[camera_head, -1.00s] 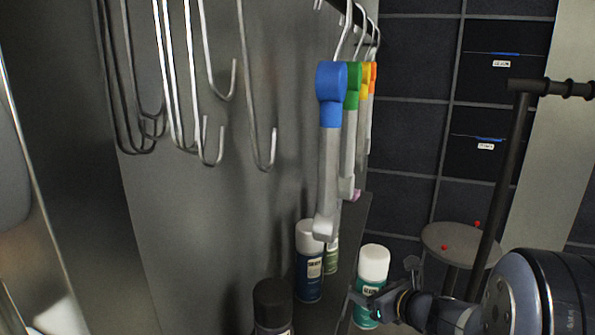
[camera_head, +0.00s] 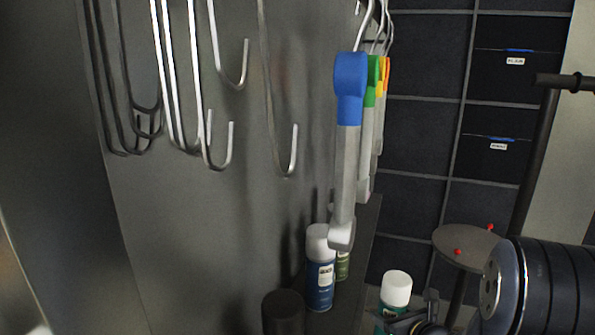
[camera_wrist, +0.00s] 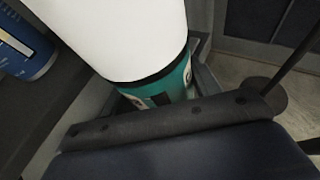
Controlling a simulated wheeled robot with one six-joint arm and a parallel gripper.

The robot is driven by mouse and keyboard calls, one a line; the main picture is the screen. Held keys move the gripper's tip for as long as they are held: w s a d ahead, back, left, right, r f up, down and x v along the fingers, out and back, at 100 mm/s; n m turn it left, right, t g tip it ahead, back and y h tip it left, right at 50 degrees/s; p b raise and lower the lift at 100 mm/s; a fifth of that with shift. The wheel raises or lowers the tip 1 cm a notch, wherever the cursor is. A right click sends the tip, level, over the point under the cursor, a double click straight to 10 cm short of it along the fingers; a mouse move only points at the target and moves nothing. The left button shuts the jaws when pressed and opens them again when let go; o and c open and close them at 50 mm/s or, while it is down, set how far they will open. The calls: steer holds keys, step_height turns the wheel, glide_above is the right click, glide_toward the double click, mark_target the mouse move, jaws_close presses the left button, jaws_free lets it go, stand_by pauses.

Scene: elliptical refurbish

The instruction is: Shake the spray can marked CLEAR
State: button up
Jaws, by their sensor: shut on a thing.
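A teal spray can with a white cap (camera_head: 396,290) is at the lower right of the head view, beside the shelf. My gripper (camera_head: 402,322) is shut on it, with its jaws around the teal body. In the wrist view the can's white cap and teal body (camera_wrist: 172,84) fill the top middle, and a gripper jaw lies beside it. The can looks a little tilted there. I cannot read its label clearly, and its lower part is hidden.
A blue can with a white cap (camera_head: 320,275), a green can (camera_head: 343,265) behind it and a dark-capped can (camera_head: 284,312) stand by the metal panel. Coloured-end tools (camera_head: 349,90) hang above. A round stool (camera_head: 466,245) stands at right.

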mark_target(403, 295)
steer(key=r, duration=0.7)
steer(key=shift+s+a+r, duration=0.1)
steer(key=shift+s+r, duration=0.1)
steer(key=shift+r, duration=0.1)
step_height(403, 295, down, 8)
steer(key=shift+w+r, duration=0.3)
steer(key=shift+r, duration=0.2)
steer(key=r, duration=0.6)
steer(key=shift+s+r, duration=0.25)
steer(key=shift+r, duration=0.05)
steer(key=shift+s, duration=0.1)
step_height(403, 295, down, 7)
steer(key=shift+r, duration=0.1)
steer(key=shift+w+f, duration=0.2)
steer(key=shift+w, duration=0.1)
steer(key=r, duration=0.7)
steer(key=shift+s+r, duration=0.3)
steer(key=f, duration=0.8)
steer(key=shift+w, duration=0.3)
steer(key=shift+s+r, duration=0.2)
steer(key=shift+r, duration=0.15)
steer(key=shift+w+f, duration=0.1)
